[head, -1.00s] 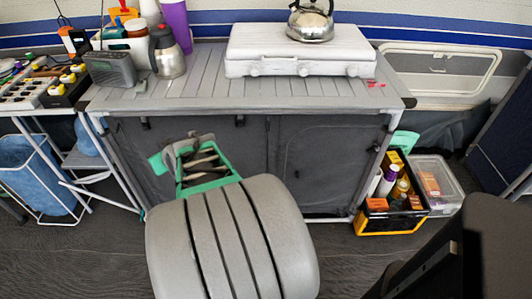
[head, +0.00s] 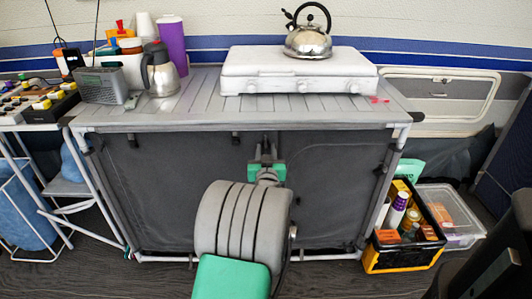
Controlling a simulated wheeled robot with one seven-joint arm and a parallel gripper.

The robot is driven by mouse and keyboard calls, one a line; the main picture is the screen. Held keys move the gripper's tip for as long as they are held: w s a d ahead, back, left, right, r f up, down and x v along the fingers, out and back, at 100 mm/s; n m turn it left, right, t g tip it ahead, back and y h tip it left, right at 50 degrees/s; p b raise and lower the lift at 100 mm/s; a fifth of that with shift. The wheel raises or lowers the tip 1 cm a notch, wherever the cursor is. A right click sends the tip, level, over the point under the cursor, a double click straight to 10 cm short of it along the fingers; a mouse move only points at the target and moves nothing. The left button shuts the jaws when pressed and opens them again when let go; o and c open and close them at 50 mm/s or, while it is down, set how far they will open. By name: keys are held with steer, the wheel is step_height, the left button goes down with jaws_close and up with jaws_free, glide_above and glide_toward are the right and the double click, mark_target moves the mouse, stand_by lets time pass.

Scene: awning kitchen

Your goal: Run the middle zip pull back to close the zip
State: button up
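The grey fabric front (head: 180,200) of the kitchen unit faces me below the worktop. A zip seam (head: 335,146) curves along the top of its right-hand panel. My gripper (head: 265,148), grey with a green part behind it, is at the upper middle of the front, close to the panels' dividing line. Its fingertips are small and dark here, and I cannot tell whether they are open or hold anything. I cannot make out the middle zip pull; my gripper and arm cover that part of the front.
A white stove (head: 300,75) with a steel kettle (head: 308,36) stands on the slatted worktop (head: 190,103). A steel flask (head: 160,70) is at its left. A black-and-yellow crate (head: 400,250) and a clear box (head: 455,222) stand on the floor at the right.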

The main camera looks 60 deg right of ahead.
jaws_close()
stand_by(0.3)
stand_by(1.1)
